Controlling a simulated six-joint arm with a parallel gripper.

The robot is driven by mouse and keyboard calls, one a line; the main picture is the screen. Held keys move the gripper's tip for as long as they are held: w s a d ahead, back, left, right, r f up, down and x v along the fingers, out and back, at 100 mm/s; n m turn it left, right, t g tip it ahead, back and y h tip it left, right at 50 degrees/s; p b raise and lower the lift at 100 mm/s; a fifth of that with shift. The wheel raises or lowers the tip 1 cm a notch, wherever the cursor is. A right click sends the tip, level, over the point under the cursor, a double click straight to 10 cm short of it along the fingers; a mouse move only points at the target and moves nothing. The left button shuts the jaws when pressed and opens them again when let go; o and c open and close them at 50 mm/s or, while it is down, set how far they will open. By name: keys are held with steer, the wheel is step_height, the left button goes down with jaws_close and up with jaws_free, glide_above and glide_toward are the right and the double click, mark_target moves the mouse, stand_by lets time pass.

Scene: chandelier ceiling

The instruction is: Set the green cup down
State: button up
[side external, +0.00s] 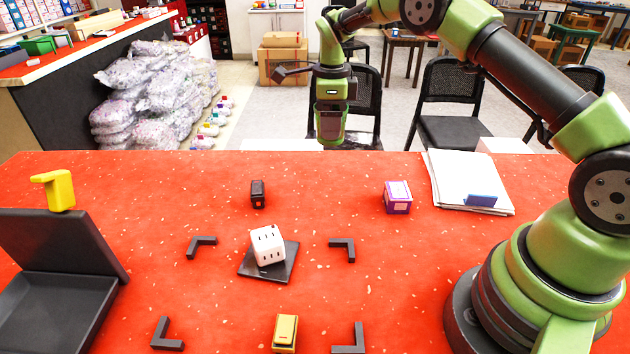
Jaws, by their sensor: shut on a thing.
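My gripper (329,113) hangs in the air at the top middle, pointing down, beyond the table's far edge in the picture. It is shut on a green cup (331,134), which shows as a small green shape at the jaws' lower end. The cup looks roughly upright and clear of the table. The jaws and wrist hide much of it, and its green is close to that of my arm.
On the red table (350,220) are a white block on a dark square plate (255,273), a black block (258,194), a purple box (397,198), a yellow block (285,333), corner brackets (343,250), papers (455,185) and a dark open case (60,300) with a yellow piece on it (58,190).

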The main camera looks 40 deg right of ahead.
steer(key=a+f, duration=0.2)
steer(key=w+a+f, duration=0.1)
steer(key=a+f, duration=0.2)
steer(key=shift+w+f, duration=0.15)
steer(key=shift+f, duration=2.35)
steer(key=shift+f, duration=0.15)
steer(key=o, duration=0.9)
